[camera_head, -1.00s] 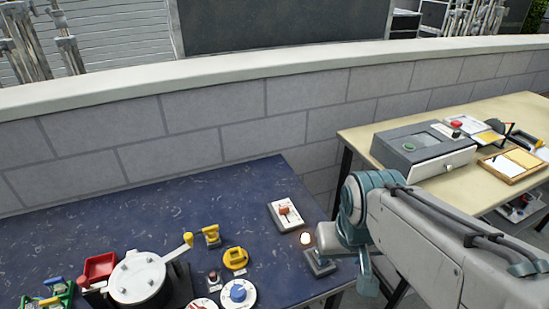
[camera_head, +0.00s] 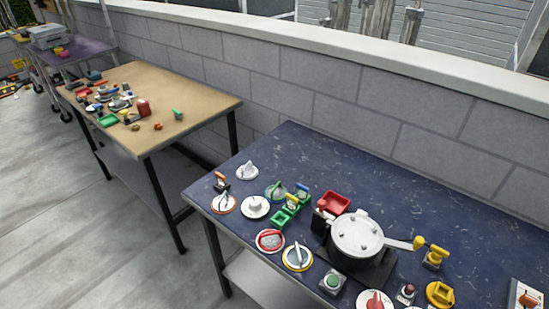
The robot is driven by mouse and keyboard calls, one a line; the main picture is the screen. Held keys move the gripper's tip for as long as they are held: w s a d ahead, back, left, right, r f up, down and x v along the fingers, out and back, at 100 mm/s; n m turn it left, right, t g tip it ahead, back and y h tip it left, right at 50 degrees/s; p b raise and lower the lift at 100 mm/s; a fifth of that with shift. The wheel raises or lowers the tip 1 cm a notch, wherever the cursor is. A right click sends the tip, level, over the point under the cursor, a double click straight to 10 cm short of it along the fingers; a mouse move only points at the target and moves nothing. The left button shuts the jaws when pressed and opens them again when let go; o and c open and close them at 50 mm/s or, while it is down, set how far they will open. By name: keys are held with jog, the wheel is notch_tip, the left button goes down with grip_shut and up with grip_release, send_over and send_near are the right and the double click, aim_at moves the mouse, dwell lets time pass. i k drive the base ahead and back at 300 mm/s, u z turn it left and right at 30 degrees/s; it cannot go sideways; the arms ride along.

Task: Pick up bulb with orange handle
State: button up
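I cannot make out for certain a bulb with an orange handle. A small upright item with an orange top (camera_head: 220,178) stands at the left end of the dark blue table (camera_head: 400,165). Another orange-topped item (camera_head: 291,201) stands in a small green tray (camera_head: 281,217), beside a blue-topped one (camera_head: 302,195). Both are too small to tell whether they hold a bulb. My gripper and arm are out of view.
Several round dials lie along the blue table's front left. A silver-lidded pot (camera_head: 357,235) and a red bin (camera_head: 333,202) stand mid-table. A tan table (camera_head: 185,92) with loose tools stands left, with a gap between. A grey block wall (camera_head: 330,85) runs behind.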

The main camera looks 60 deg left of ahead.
aim_at(221, 180)
jog(key=u, duration=2.1)
jog(key=k, duration=0.6)
jog(key=u, duration=0.75)
jog(key=i, duration=0.9)
jog(key=u, duration=0.35)
jog(key=i, duration=1.05)
jog(key=z, duration=0.55)
